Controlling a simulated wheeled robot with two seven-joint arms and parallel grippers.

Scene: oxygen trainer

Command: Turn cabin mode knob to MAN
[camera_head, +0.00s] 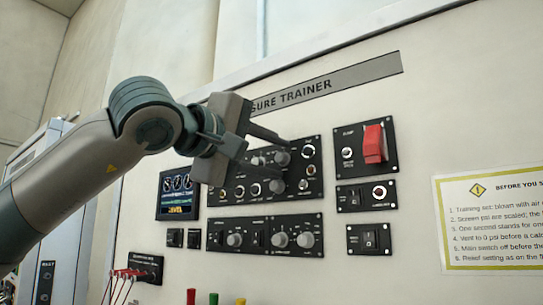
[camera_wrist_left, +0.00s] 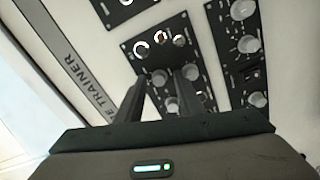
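The upper control panel (camera_head: 313,187) is a black plate with several grey knobs and small ports. The labels are too small to read, so I cannot tell which knob is the cabin mode knob. My left gripper (camera_head: 268,155) is in front of this panel's upper left part and hides some of it. Its two dark fingers point at the panel with a gap between them. In the left wrist view, a grey knob (camera_wrist_left: 160,77) shows between the fingertips of the left gripper (camera_wrist_left: 164,80). I cannot tell whether the fingers touch it. My right gripper is not in view.
A lower knob panel (camera_head: 265,250) sits below. To the right are a red-handled switch panel (camera_head: 375,145), two small switch panels and a notice sheet (camera_head: 490,220). A small screen (camera_head: 178,193) is on the left. Cables hang from a jack box (camera_head: 147,262) at lower left.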

